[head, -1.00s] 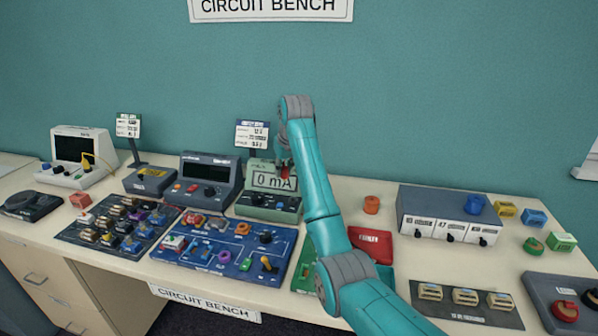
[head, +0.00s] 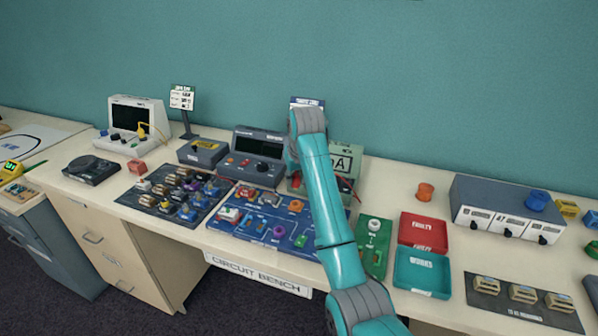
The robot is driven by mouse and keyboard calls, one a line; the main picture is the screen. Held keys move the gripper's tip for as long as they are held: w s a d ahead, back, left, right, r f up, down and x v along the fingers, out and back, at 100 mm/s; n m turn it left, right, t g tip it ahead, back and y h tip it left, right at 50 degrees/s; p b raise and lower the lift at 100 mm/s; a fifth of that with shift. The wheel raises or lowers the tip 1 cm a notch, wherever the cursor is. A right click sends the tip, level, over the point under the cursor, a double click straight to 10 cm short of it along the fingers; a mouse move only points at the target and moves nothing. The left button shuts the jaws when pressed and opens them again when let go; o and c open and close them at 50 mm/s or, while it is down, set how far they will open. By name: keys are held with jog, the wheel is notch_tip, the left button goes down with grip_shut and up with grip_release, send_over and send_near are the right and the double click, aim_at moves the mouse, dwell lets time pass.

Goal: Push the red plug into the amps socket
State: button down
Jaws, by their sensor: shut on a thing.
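The green meter (head: 345,158) stands at the back of the bench. My arm crosses in front of it, and only the end of its display, with a letter A, shows to the right of the arm. My gripper (head: 295,180) points down at the meter's lower left front. It is shut on the red plug (head: 297,174), of which only a small bit of red shows. The amps socket is hidden behind my arm and gripper, so I cannot tell whether the plug touches it. A red lead (head: 346,186) shows right of the arm.
A dark grey instrument (head: 258,150) stands close left of the meter. The blue circuit board (head: 262,222) lies in front. A red tray (head: 423,230) and a teal tray (head: 422,270) lie right of my arm. An orange spool (head: 425,192) stands behind them.

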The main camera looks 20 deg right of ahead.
aim_at(296, 187)
jog(key=shift+f, duration=2.45)
jog(key=shift+f, duration=0.9)
dwell(0.9)
jog(key=shift+c, duration=1.8)
grip_release()
jog(key=shift+r, duration=0.1)
jog(key=shift+r, duration=3.95)
